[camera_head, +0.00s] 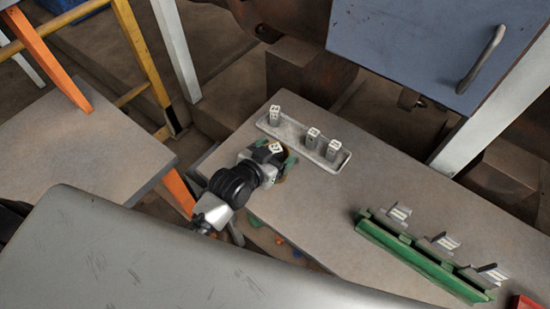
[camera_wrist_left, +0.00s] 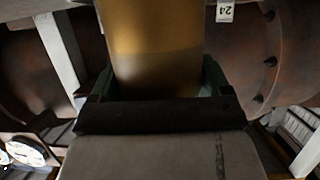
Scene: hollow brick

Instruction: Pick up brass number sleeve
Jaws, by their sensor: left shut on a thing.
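The brass number sleeve (camera_wrist_left: 152,45) fills the upper middle of the left wrist view as a smooth golden cylinder. My left gripper (camera_wrist_left: 156,82) is shut on it, with a green finger on each side. In the head view, my left gripper (camera_head: 276,160) is at the left part of the grey table, just below the shallow tray. There the sleeve is almost wholly hidden by the gripper. Any number on the sleeve does not show. My right gripper is in neither view.
The shallow tray (camera_head: 289,140) holds three small metal number blocks. A green rack (camera_head: 420,262) with metal pieces stands at the right of the grey table (camera_head: 395,180). A red object (camera_head: 523,302) is at the lower right corner. A blue cabinet door (camera_head: 420,45) hangs behind.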

